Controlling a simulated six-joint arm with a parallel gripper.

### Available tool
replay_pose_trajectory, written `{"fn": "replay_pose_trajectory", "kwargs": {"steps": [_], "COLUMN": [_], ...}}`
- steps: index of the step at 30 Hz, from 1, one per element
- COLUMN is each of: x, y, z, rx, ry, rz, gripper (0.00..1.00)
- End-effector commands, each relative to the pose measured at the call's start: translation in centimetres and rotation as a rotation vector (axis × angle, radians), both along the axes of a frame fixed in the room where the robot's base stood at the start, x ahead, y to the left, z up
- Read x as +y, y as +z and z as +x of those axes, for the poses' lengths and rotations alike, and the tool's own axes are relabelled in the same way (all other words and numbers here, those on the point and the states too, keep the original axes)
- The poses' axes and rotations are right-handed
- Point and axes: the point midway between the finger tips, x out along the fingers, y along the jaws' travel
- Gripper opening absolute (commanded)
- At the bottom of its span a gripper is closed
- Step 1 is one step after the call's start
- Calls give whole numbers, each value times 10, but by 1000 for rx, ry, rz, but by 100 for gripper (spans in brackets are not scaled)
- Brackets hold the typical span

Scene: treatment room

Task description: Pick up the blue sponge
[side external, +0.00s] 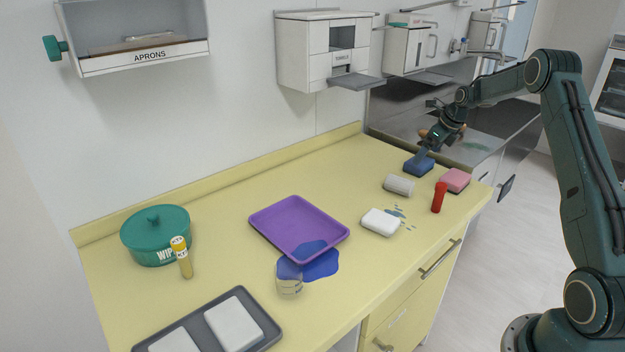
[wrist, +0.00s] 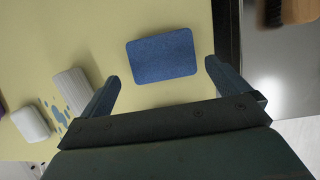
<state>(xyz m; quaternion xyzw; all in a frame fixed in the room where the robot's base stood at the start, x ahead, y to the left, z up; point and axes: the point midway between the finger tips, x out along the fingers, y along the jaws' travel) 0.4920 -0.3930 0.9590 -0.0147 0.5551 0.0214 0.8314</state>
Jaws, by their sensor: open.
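The blue sponge (side external: 419,167) lies flat on the yellow counter near its far right end, beside the steel sink area. In the wrist view the blue sponge (wrist: 162,55) lies between and just beyond the fingertips, apart from both. My gripper (side external: 426,154) is directly above the sponge in the side view, and its fingers hide part of it. In the wrist view my gripper (wrist: 160,75) has its fingers spread wide with nothing between them.
A pink sponge (side external: 455,180), a white roll (side external: 399,185), a red tube (side external: 439,197) and a white block (side external: 380,222) stand close by. A purple tray (side external: 273,220) lies mid-counter near a blue spill (side external: 322,265). A dark edge (wrist: 226,30) borders the counter near the sponge.

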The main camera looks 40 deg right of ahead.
Motion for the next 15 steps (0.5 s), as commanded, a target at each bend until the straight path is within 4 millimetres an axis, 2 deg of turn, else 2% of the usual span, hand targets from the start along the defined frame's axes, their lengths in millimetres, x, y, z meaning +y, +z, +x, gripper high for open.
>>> {"fn": "replay_pose_trajectory", "kwargs": {"steps": [15], "x": [-2], "y": [-44], "z": [19], "rx": [1], "ry": [1], "rz": [0], "gripper": [100]}}
